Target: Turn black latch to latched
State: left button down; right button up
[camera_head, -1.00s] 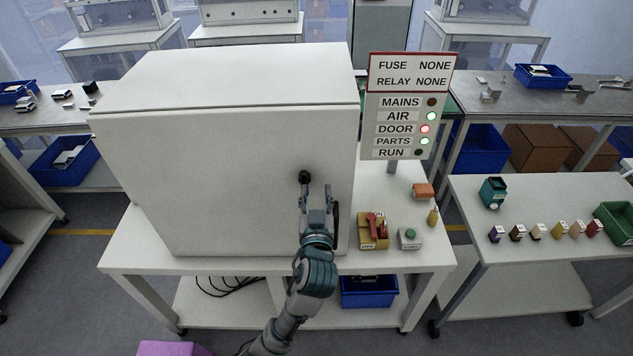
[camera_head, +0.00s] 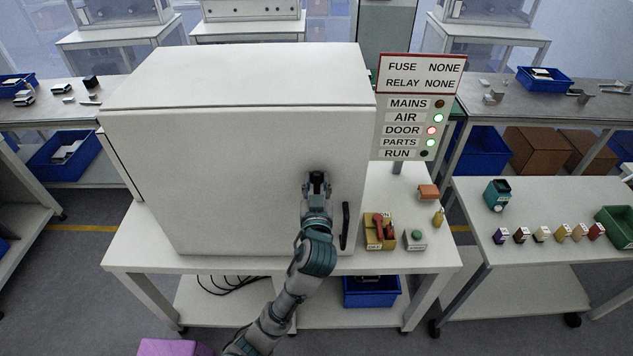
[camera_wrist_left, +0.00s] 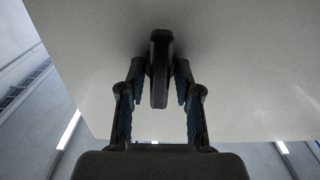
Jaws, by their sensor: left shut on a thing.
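The black latch (camera_wrist_left: 160,68) is a dark elongated piece on the white cabinet door (camera_head: 220,180). In the wrist view its long side runs roughly up and down the picture, between my fingers. My left gripper (camera_head: 317,182) is at the latch, shut on it, with one finger on each side; it also shows in the wrist view (camera_wrist_left: 168,88). In the head view the fingers hide much of the latch. The door sits closed against the cabinet, and its black handle (camera_head: 345,226) is right of my gripper. My right gripper is not in view.
A sign panel (camera_head: 418,110) stands right of the cabinet, with its DOOR lamp red. A side table (camera_head: 540,215) holds several small coloured parts.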

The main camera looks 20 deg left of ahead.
pick_arm(q)
jog(key=shift+a, duration=0.15)
jog(key=shift+d, duration=0.2)
jog(key=shift+r+m+p, duration=0.1)
jog(key=shift+m+p, duration=0.3)
jog(key=shift+p, duration=0.15)
jog(key=m+p, duration=1.1)
jog(key=shift+w+d, duration=0.15)
jog(key=shift+d, duration=0.15)
jog(key=m+p, duration=0.1)
jog(key=m, duration=0.1)
jog(key=shift+f+m+p, duration=0.25)
jog(key=shift+m+p, duration=0.05)
jog(key=shift+p, duration=0.1)
jog(key=shift+f+m, duration=0.25)
jog(key=shift+m, duration=1.55)
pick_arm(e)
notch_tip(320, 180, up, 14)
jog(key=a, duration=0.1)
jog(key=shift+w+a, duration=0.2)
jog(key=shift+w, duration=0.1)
pick_arm(q)
jog(key=shift+f, duration=0.1)
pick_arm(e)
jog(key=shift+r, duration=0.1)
